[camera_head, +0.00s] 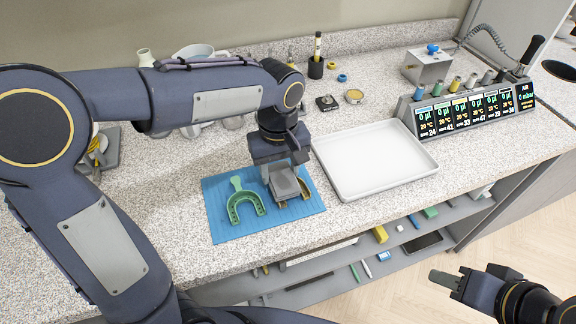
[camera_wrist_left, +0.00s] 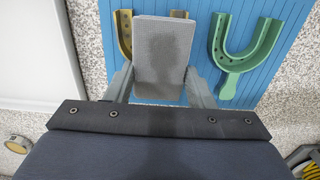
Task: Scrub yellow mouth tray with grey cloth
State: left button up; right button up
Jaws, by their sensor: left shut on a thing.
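My left gripper (camera_head: 280,170) is shut on the grey cloth (camera_head: 284,184), which looks like a flat block with a darker patch. In the left wrist view, the cloth (camera_wrist_left: 163,50) sits between the two fingers. The yellow mouth tray (camera_head: 306,189) lies on the blue mat (camera_head: 226,226), mostly hidden under the cloth. Its yellow edge (camera_wrist_left: 124,38) shows beside the cloth in the wrist view. I cannot tell whether the cloth touches it. My right gripper (camera_head: 446,280) is at the lower right, away from the counter, with a grey-green piece at its tip; its opening is unclear.
A green mouth tray (camera_head: 244,203) lies on the mat, left of the cloth. An empty white tray (camera_head: 374,160) stands right of the mat. A display rack with several coloured tops (camera_head: 465,110) stands further right. A shelf below the counter holds small items.

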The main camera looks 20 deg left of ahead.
pick_arm(q)
jog(key=shift+s+a+f, duration=0.1)
jog(key=shift+s+a, duration=0.15)
jog(key=shift+a, duration=0.05)
jog(key=shift+w+d, duration=0.25)
jog(key=shift+d, duration=0.1)
jog(key=shift+w+d+p, duration=0.6)
jog(key=shift+w+d, duration=0.2)
jog(key=shift+d, duration=0.35)
jog(key=shift+a, duration=0.15)
jog(key=shift+s+a+f+b, duration=0.1)
jog(key=shift+s+a+b, duration=0.05)
jog(key=shift+s+a, duration=0.5)
jog(key=shift+s+a+b, duration=0.15)
jog(key=shift+s+a, duration=0.25)
jog(key=shift+a, duration=0.35)
